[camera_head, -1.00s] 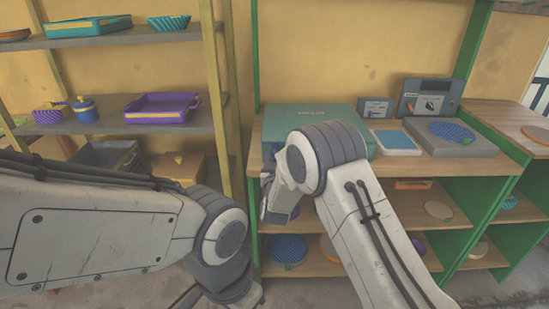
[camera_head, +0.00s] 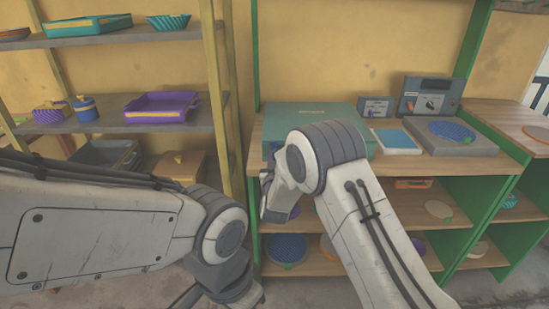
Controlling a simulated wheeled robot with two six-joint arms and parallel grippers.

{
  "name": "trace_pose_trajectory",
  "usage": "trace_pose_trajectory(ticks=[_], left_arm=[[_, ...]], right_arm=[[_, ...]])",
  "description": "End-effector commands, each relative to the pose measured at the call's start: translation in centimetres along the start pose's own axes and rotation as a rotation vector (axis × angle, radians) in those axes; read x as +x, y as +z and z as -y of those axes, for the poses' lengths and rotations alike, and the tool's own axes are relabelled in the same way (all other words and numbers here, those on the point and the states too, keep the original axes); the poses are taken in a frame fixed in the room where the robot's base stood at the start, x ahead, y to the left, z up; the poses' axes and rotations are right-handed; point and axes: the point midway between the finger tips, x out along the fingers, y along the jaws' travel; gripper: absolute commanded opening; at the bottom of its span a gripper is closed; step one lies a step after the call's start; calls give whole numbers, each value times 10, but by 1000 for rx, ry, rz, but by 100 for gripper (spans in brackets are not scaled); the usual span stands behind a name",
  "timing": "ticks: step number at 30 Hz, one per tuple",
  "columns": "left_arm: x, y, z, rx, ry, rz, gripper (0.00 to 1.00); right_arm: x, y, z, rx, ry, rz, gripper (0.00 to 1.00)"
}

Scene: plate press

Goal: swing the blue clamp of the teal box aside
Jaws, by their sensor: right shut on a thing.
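The teal box (camera_head: 315,117) stands on the wooden top of the green-framed shelf, its front partly hidden by my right arm. A small bit of the blue clamp (camera_head: 273,150) shows at the left of the box's front; the rest is hidden. My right gripper (camera_head: 267,180) is at the box's front left, just below this blue bit, and is shut on the clamp. The grip itself is mostly hidden by my wrist. My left gripper (camera_head: 228,294) hangs low at the bottom of the view, away from the box; its fingers are not clear.
A blue-and-white pad (camera_head: 398,141), a grey device with a round blue plate (camera_head: 448,130) and two control boxes stand right of the teal box. A yellow-posted shelf (camera_head: 115,130) with trays and pots is at the left. The lower shelves hold several round plates.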

Motion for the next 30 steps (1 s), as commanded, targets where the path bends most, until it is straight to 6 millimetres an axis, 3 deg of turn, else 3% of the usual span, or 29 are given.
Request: trace_pose_trajectory(ticks=[30], left_arm=[[-9,0,-1,0,0,0,0]], right_arm=[[0,4,11,-947,-2,-1,0]])
